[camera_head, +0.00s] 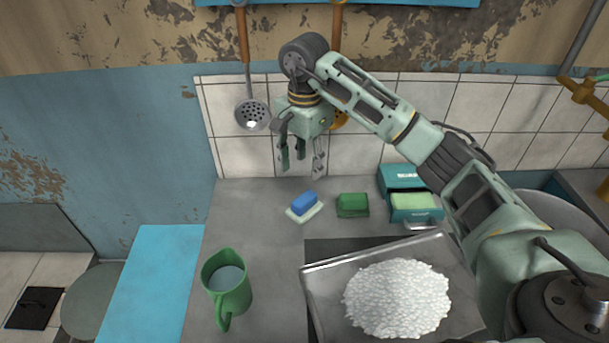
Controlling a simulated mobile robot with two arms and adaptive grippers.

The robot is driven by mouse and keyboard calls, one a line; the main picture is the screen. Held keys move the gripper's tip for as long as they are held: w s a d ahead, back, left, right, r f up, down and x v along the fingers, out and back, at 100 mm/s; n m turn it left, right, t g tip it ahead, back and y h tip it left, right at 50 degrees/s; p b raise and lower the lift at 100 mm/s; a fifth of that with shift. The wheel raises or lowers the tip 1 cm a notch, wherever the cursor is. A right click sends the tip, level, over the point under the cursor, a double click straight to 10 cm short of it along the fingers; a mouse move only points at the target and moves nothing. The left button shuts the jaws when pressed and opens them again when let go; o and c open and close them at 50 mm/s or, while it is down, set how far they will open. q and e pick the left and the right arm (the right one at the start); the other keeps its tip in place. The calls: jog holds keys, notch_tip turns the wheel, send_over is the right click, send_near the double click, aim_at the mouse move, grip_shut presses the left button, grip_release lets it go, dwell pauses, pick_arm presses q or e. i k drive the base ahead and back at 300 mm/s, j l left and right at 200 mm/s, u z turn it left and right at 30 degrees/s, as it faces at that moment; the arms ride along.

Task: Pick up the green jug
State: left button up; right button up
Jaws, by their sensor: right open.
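The green jug (229,289) stands upright on the grey counter at the lower left of the head view. Pale liquid shows inside it, and its handle points toward the bottom of the picture. My right gripper (302,163) hangs above the back of the counter, up and to the right of the jug and well apart from it. Its fingers point down, open and empty. My left gripper is not in view.
A metal tray (318,286) with a heap of white granules lies right of the jug. A blue sponge (304,202), a green block (352,205) and an open teal box (402,178) sit at the back. A skimmer (252,113) hangs on the tiled wall. Bare counter surrounds the jug.

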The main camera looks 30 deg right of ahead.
aim_at(223, 275)
jog(key=k+j, duration=0.5)
jog(key=k, duration=0.2)
jog(key=k+j, duration=0.5)
jog(key=k, duration=0.15)
